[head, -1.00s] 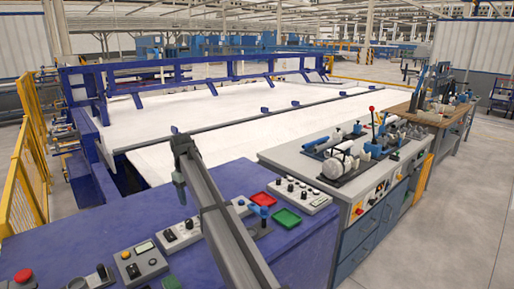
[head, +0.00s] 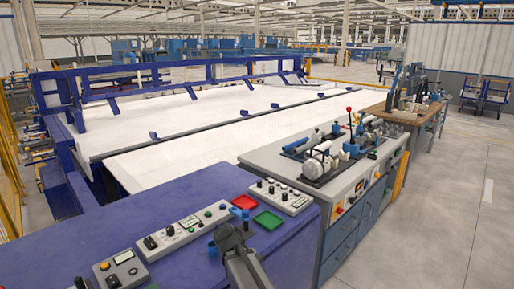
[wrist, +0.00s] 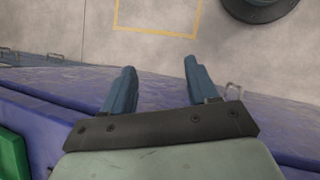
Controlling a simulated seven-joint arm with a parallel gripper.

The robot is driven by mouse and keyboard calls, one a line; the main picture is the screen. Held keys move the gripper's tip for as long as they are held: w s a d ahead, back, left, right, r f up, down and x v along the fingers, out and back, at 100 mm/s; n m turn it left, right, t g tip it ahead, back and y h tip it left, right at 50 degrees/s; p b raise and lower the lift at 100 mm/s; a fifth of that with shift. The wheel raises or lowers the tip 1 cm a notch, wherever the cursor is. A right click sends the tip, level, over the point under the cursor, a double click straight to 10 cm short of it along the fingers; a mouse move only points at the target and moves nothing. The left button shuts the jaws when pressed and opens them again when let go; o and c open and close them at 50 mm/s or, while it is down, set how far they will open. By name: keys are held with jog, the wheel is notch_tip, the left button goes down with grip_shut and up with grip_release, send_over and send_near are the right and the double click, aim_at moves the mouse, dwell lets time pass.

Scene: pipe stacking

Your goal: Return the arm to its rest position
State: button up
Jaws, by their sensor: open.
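My gripper (wrist: 161,84) shows in the wrist view with its two blue fingers spread apart and nothing between them. It is above the edge of the blue bench (wrist: 60,112), with the grey floor beyond the fingertips. In the head view, a grey link of my arm rises from the bottom edge in front of the blue bench (head: 130,232); the fingers cannot be made out there. A red tray (head: 247,200) and a green tray (head: 268,220) sit on the bench near the arm. A blue pipe piece (head: 240,213) stands beside them.
Control boxes (head: 185,230) line the bench. A grey workbench (head: 262,158) with pipes and fittings stands to the right, and a large white table (head: 190,120) with a blue frame lies behind. The floor (head: 450,220) at the right is clear.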

jog(key=s+d+f+m+g+y, duration=0.1)
jog(key=s+d+f+m, duration=0.1)
jog(key=s+d+f, duration=0.45)
jog(key=s+d+f+m+g+y, duration=0.15)
jog(key=s+f, duration=0.25)
jog(key=f, duration=0.6)
jog(key=s+d+f+m+g, duration=0.1)
jog(key=s+d+f+m, duration=0.1)
jog(key=s+d+f, duration=0.5)
jog(key=s+f+m+y, duration=0.1)
jog(key=s+f+m, duration=0.1)
jog(key=s+f, duration=0.2)
jog(key=s+d+f+m+g+y, duration=0.1)
jog(key=s+f, duration=0.3)
jog(key=s, duration=0.6)
jog(key=s+f+m+y, duration=0.1)
jog(key=s+f+m, duration=0.3)
jog(key=s, duration=0.4)
jog(key=shift+d+f+g+y, duration=0.3)
jog(key=shift+d+g+y, duration=0.05)
jog(key=shift+d, duration=0.05)
